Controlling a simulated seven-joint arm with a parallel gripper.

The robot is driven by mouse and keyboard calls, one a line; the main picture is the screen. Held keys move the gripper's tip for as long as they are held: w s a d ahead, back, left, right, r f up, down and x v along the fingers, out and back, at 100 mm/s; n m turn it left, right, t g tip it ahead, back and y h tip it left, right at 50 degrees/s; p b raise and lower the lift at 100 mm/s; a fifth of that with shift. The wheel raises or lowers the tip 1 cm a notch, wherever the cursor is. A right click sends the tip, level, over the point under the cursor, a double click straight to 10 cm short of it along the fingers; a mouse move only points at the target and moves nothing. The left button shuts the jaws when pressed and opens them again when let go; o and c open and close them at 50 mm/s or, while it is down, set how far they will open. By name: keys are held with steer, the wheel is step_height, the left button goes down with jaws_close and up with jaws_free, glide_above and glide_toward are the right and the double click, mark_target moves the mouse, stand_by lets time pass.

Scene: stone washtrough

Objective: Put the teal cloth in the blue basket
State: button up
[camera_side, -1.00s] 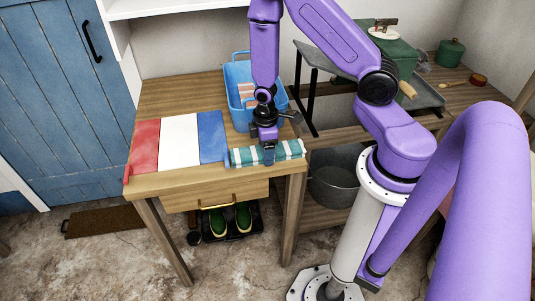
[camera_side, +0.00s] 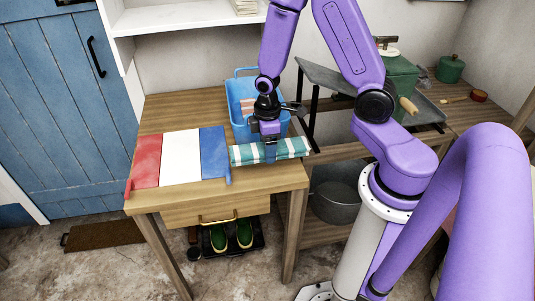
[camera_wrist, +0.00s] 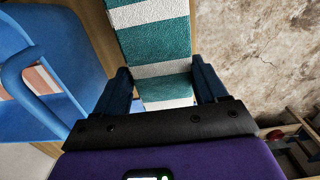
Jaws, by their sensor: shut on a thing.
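The teal cloth (camera_side: 292,147) is a folded strip with teal and white stripes. In the side view it appears held slightly above the front right of the wooden table. My gripper (camera_side: 270,156) is shut on its middle from above. In the wrist view the cloth (camera_wrist: 155,42) passes between the two dark fingers (camera_wrist: 163,84) and runs up out of the picture. The blue basket (camera_side: 284,124) stands on the table just behind the cloth, partly hidden by my arm. Its wall (camera_wrist: 22,118) shows at the left of the wrist view.
A red, white and blue mat (camera_side: 181,157) lies left of the cloth. An orange and white striped item (camera_wrist: 40,78) is in the basket. A raised grey slanted board (camera_side: 328,78) stands to the right, with a green box (camera_side: 401,75) behind. The table's back left is clear.

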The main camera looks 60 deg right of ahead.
steer(key=shift+r, duration=1.35)
step_height(320, 180, up, 10)
steer(key=w+d+m, duration=0.6)
steer(key=w+m, duration=0.2)
steer(key=w, duration=0.1)
steer(key=w+d+m, duration=0.4)
steer(key=d+m, duration=0.1)
steer(key=d, duration=0.2)
steer(key=w+d+m, duration=0.4)
steer(key=d+m, duration=0.1)
steer(key=d, duration=0.1)
steer(key=f, duration=1.1)
steer(key=shift+s+d+f, duration=0.15)
steer(key=shift+d+f, duration=0.05)
steer(key=shift+d, duration=0.2)
steer(key=shift+f, duration=2.15)
steer(key=shift+f, duration=0.25)
